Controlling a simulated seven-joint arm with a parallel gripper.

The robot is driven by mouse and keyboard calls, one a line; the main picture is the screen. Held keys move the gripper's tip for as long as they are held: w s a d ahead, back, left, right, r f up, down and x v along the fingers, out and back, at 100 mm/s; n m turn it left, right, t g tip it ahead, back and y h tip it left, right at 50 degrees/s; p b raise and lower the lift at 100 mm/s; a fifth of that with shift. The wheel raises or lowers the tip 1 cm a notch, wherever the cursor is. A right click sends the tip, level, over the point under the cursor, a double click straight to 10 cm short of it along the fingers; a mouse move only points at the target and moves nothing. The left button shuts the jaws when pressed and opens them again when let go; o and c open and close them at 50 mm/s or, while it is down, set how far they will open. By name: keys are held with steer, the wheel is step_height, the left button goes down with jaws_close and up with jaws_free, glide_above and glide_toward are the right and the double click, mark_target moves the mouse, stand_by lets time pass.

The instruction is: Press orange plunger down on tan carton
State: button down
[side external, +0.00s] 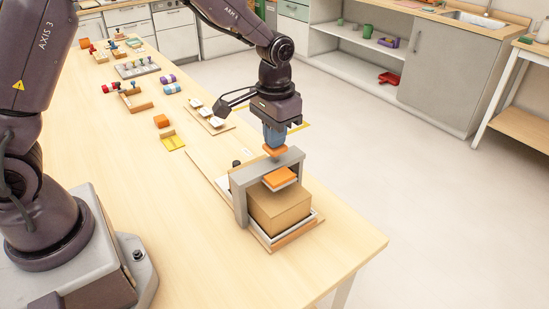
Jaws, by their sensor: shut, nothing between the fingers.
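A grey press frame (236,193) stands near the right end of the wooden table. A tan carton (280,212) sits in its tray under the crossbar. The orange plunger (274,151) has a knob above the crossbar and a wider orange plate with a pale underside below it, over the carton. I cannot tell whether the plate touches the carton. My gripper (273,145) points down, shut and empty, directly above the knob. Its tips are at or very near the knob; contact is not clear.
Several small props fill the table's far end. The front table area (190,230) is clear.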

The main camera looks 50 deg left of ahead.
steer(key=shift+r, duration=2.8)
steer(key=shift+s+f, duration=0.15)
steer(key=shift+f, duration=0.05)
steer(key=s+r+t, duration=0.2)
steer(key=s+r, duration=0.2)
steer(key=s, duration=0.3)
steer(key=s+a+r+t, duration=0.1)
steer(key=s+r, duration=0.3)
steer(key=s, duration=0.3)
steer(key=s+a+r+t, duration=0.1)
steer(key=s+r+t, duration=0.1)
steer(key=s, duration=0.5)
steer(key=shift+r+t, duration=0.3)
steer(key=shift+r, duration=0.6)
